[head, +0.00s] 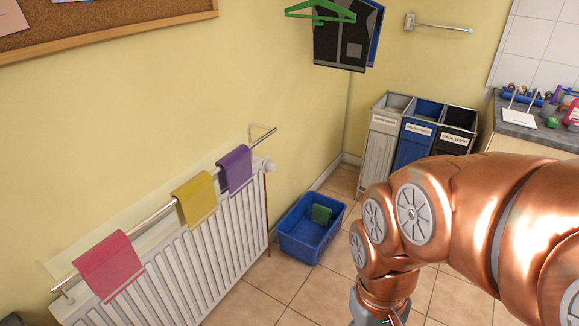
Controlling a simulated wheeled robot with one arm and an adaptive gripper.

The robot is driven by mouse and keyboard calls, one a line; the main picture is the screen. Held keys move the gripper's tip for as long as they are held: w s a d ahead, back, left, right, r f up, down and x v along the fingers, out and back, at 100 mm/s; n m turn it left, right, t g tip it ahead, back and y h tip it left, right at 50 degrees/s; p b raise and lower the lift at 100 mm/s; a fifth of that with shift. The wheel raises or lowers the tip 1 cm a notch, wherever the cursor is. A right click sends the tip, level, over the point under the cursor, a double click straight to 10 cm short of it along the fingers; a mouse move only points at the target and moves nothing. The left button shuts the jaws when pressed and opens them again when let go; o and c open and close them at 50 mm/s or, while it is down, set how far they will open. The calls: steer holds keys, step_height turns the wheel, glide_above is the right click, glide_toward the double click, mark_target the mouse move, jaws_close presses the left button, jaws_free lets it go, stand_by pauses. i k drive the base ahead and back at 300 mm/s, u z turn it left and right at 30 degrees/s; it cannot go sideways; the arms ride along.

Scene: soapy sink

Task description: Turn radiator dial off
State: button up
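A white ribbed radiator (190,250) stands against the yellow wall at the left. At its upper right end is a small pale knob (269,165), which looks like the dial. A thin reddish-brown pipe runs down below it. The knob is too small here to read any marking or setting. My copper arm comes in from the right and bends down at the lower middle, to the right of the radiator and well apart from the knob. My gripper's fingers are out of the picture below the bottom edge.
A rail above the radiator holds pink (109,265), yellow (195,199) and purple (234,169) cloths. A blue tub (299,250) with a green item sits on the tiled floor near the radiator's right end. Laundry bins (378,152) and a counter (535,134) stand behind my arm.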

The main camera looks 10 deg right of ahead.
mark_target(270, 165)
steer(key=u, duration=0.15)
steer(key=k, duration=0.4)
steer(key=z, duration=0.7)
steer(key=i, duration=1.35)
steer(key=u, duration=0.85)
